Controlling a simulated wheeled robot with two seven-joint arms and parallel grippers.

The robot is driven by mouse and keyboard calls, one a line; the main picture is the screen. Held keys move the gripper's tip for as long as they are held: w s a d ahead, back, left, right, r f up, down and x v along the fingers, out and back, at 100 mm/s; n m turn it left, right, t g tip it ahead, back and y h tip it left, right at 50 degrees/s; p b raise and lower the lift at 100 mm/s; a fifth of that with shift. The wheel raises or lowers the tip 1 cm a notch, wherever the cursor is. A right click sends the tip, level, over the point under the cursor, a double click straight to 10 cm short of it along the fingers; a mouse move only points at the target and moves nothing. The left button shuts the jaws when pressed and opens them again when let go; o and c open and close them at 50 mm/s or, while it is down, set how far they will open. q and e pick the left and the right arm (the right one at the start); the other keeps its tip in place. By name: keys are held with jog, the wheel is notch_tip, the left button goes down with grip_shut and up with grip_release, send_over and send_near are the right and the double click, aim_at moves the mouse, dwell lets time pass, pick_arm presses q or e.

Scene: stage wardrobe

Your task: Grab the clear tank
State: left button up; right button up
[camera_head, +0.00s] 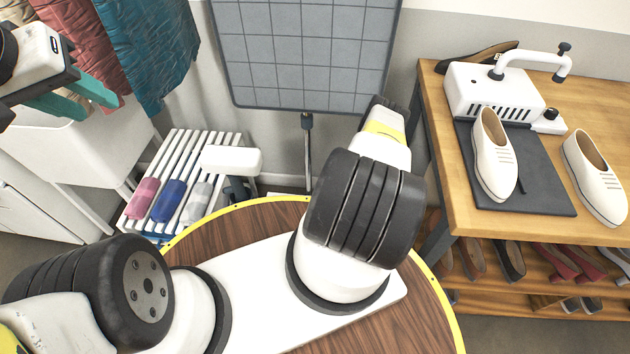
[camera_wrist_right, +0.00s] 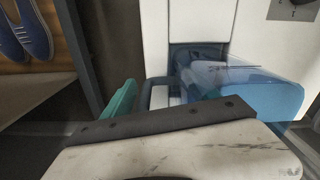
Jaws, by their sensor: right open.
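The clear tank (camera_wrist_right: 245,75), see-through and blue-tinted, shows in the right wrist view, right of centre, in front of a dark recess in a white housing. My right gripper (camera_wrist_right: 165,97) is open, with one teal finger left of the tank. The other finger is not clearly seen; the tank's blue area covers that side. I cannot tell whether the gripper touches the tank. The head view does not show the tank clearly. My left gripper (camera_head: 76,97) is at the upper left of the head view, its teal fingers apart and empty.
A wooden table (camera_head: 455,190) at right holds a white machine (camera_head: 490,90) and white shoes (camera_head: 494,150), with more shoes below. A slatted rack (camera_head: 175,160) with coloured rolls and hanging garments (camera_head: 150,45) are at left. A gridded board (camera_head: 305,55) stands behind.

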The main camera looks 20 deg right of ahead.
grip_shut()
jog(key=shift+r, duration=0.15)
dwell(0.4)
